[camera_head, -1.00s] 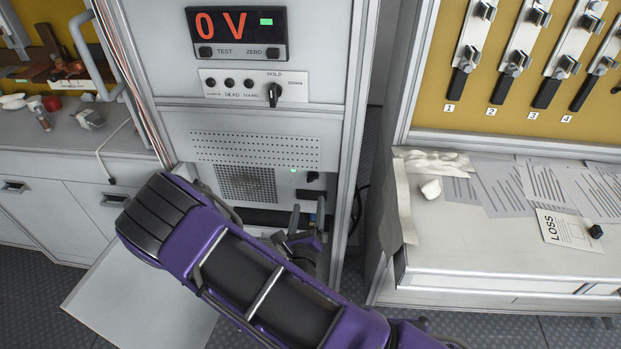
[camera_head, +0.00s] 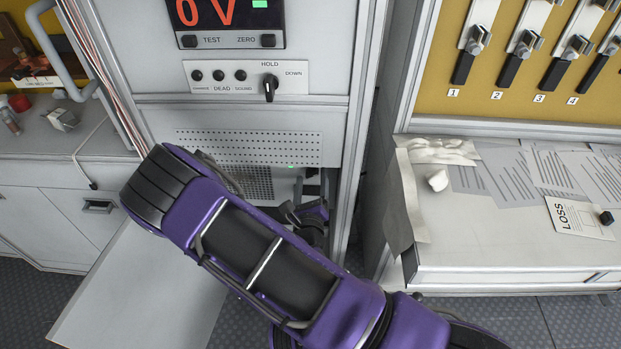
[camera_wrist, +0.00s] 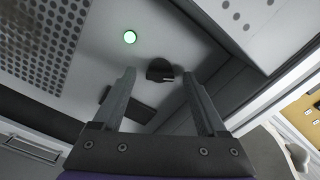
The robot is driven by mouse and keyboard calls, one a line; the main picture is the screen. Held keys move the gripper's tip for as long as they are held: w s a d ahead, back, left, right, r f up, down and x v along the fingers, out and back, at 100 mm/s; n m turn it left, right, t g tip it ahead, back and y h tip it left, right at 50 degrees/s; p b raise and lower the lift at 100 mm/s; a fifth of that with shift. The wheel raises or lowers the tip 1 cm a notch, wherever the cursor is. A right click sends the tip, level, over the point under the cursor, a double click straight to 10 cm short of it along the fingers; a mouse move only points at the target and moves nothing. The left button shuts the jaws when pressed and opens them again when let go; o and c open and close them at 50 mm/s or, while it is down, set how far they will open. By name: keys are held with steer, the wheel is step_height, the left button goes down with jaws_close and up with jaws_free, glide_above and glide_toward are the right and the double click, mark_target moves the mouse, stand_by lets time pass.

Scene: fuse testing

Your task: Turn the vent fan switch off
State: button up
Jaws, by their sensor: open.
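A black knob (camera_wrist: 160,70) with a pale mark sits on the grey panel in the wrist view. A dark rectangular part (camera_wrist: 130,108) lies lower on the panel, partly behind the left finger. No label shows which part is the vent fan switch. My gripper (camera_wrist: 158,74) is open, with its fingertips on either side of the knob and a visible gap to each side. Contact cannot be judged. In the head view my arm hides much of the lower panel.
A perforated vent grille (camera_head: 250,148) is above and left of the lamp. The cabinet's right frame post (camera_head: 350,170) stands close to my gripper. Above are a HOLD/DOWN knob (camera_head: 270,88) and a red display (camera_head: 228,14). A white bench (camera_head: 470,245) with papers is at right.

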jaws_close()
stand_by(0.3)
steer(key=shift+r+n+p, duration=0.2)
steer(key=shift+n+p, duration=0.7)
steer(key=shift+p, duration=0.1)
steer(key=n+p, duration=0.2)
steer(key=n, duration=0.1)
steer(key=shift+n+p, duration=0.3)
steer(key=n+p, duration=0.2)
steer(key=n, duration=0.4)
steer(key=shift+f+p, duration=0.15)
steer(key=shift+p, duration=0.2)
steer(key=shift+n, duration=0.4)
